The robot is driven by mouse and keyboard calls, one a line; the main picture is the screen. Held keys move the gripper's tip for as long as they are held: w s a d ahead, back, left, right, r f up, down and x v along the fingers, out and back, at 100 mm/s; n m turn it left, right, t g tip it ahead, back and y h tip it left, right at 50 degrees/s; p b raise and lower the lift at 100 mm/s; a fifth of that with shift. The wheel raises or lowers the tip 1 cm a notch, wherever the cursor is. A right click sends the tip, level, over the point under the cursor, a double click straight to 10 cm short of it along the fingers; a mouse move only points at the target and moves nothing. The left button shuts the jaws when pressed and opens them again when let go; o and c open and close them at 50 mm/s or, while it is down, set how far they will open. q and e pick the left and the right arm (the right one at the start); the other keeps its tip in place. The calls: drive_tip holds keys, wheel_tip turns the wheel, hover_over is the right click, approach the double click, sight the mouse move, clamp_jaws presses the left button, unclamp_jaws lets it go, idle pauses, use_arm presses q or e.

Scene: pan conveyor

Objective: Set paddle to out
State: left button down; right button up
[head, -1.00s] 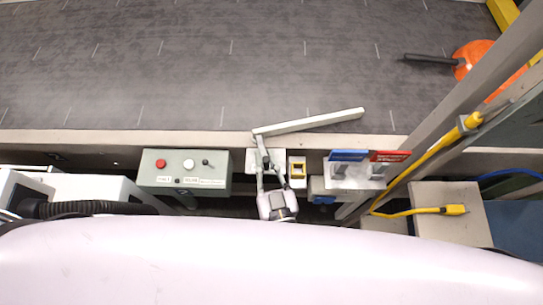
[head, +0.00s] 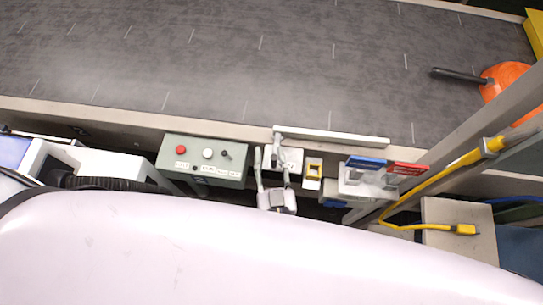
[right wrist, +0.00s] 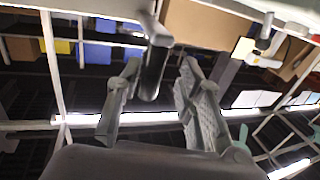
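The paddle (head: 335,137) is a pale straight bar at the belt's near edge. It lies nearly along the rail, pointing right from its pivot end above a light mount plate. My right gripper (head: 269,158) is just below the pivot end, with its two fingers apart. In the right wrist view, a grey rounded lever-like part (right wrist: 153,65) shows close to the open fingers (right wrist: 158,75); I cannot tell whether a finger touches it. My left gripper is not in view.
A grey-green control box (head: 203,160) with red and white buttons stands left of my right gripper. An orange pan (head: 503,82) sits on the dark belt (head: 240,65) at right.

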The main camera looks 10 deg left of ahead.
drive_tip(key=shift+d, duration=0.25)
drive_tip(key=v, duration=0.7)
drive_tip(key=shift+s, duration=0.25)
